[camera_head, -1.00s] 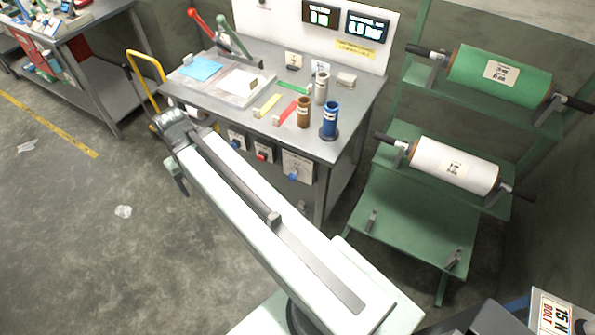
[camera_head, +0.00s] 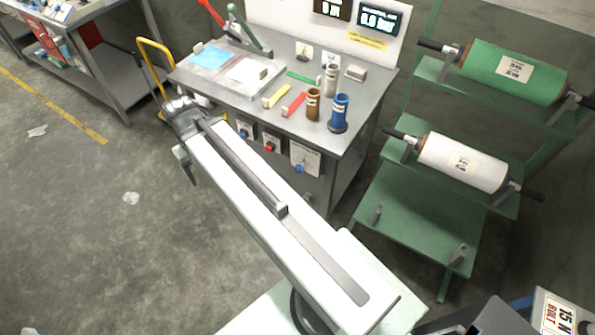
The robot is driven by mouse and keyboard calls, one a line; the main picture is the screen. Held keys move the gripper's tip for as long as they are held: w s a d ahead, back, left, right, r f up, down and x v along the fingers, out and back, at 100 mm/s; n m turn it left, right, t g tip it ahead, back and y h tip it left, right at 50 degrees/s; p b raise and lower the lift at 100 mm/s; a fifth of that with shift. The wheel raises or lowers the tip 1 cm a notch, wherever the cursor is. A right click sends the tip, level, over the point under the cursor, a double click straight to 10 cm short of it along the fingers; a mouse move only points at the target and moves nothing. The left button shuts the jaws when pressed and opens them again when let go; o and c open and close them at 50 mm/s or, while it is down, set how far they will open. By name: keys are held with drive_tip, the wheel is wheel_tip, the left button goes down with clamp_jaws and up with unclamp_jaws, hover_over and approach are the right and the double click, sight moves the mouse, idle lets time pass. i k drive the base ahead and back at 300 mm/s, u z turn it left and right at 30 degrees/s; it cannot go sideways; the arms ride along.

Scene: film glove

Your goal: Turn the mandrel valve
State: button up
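Three small control plates are on the front of the grey workbench (camera_head: 345,135). The right one is a white plate with a blue knob (camera_head: 299,168), the middle one has a red knob (camera_head: 270,147), and the left one (camera_head: 244,131) has a small blue part. Their labels are too small to read, so I cannot tell for sure which is the mandrel valve. My long white arm reaches from the lower right to the bench's front left. My gripper (camera_head: 183,166) is at its far end, left of the plates and apart from them. Its fingers are too small to judge.
A blue spool (camera_head: 339,112) and a brown spool (camera_head: 313,104) stand on the bench near its front edge. A green rack (camera_head: 420,215) with a green roll (camera_head: 512,72) and a white roll (camera_head: 463,162) is at right. The floor at left is mostly clear.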

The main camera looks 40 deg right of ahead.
sight(299, 169)
drive_tip(key=z, duration=2.05)
drive_tip(key=k, duration=0.35)
drive_tip(key=u, duration=3.1)
